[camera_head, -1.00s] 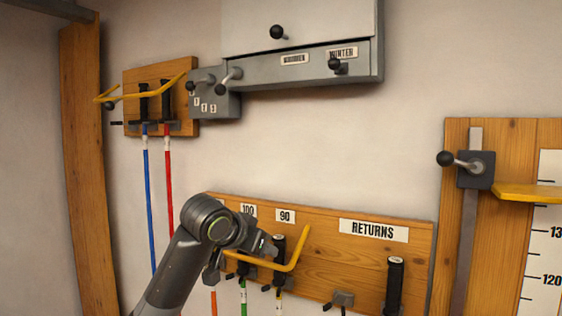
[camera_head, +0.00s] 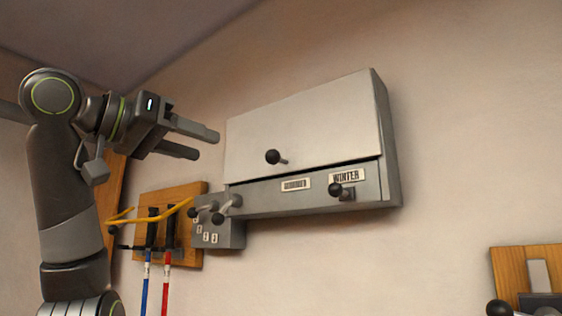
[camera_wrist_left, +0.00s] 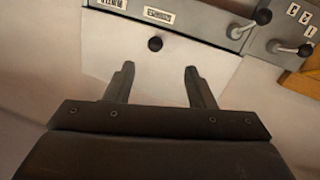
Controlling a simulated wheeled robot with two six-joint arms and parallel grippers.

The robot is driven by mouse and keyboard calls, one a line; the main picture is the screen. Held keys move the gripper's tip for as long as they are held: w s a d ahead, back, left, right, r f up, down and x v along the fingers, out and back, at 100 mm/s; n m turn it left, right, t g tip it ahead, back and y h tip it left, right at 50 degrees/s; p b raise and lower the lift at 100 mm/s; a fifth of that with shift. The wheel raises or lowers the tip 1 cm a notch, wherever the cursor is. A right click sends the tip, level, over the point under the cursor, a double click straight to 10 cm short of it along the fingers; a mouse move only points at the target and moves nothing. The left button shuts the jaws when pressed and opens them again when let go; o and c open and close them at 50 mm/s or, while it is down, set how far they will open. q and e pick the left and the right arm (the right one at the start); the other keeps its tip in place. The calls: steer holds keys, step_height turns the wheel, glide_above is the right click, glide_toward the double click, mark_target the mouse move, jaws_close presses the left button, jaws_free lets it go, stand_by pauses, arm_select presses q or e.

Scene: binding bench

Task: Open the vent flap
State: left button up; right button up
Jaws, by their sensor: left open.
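The vent flap (camera_head: 305,125) is the pale front panel of a grey wall box, with a black ball knob (camera_head: 272,157) near its lower edge. It lies down against the box; a thin dark line shows along its lower edge. My left gripper (camera_head: 208,145) is open and empty, to the left of the flap and apart from it. In the left wrist view the flap (camera_wrist_left: 215,62) and its knob (camera_wrist_left: 155,44) appear upside down, beyond the spread fingers (camera_wrist_left: 160,69). My right gripper is out of view.
Below the flap, a grey strip holds a WINTER label (camera_head: 347,176) and a second black-knobbed lever (camera_head: 336,189). A numbered lever block (camera_head: 222,234) joins its lower left. A wooden rack (camera_head: 185,195) with a yellow bar stands beside it.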

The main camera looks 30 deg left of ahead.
mark_target(267, 155)
arm_select(q)
steer(key=p+x, duration=0.1)
steer(key=x, duration=0.3)
steer(key=r+p+x, duration=0.1)
steer(key=p+x, duration=0.1)
steer(key=x, duration=0.3)
steer(key=r+p+x, duration=0.1)
steer(key=p+x, duration=0.1)
steer(key=x, duration=0.3)
steer(key=shift+d, duration=0.15)
steer(key=shift+w+d+f+p, duration=0.15)
steer(key=shift+w+p, duration=0.2)
steer(key=shift+w, duration=0.25)
steer(key=shift+c, duration=0.8)
jaws_close()
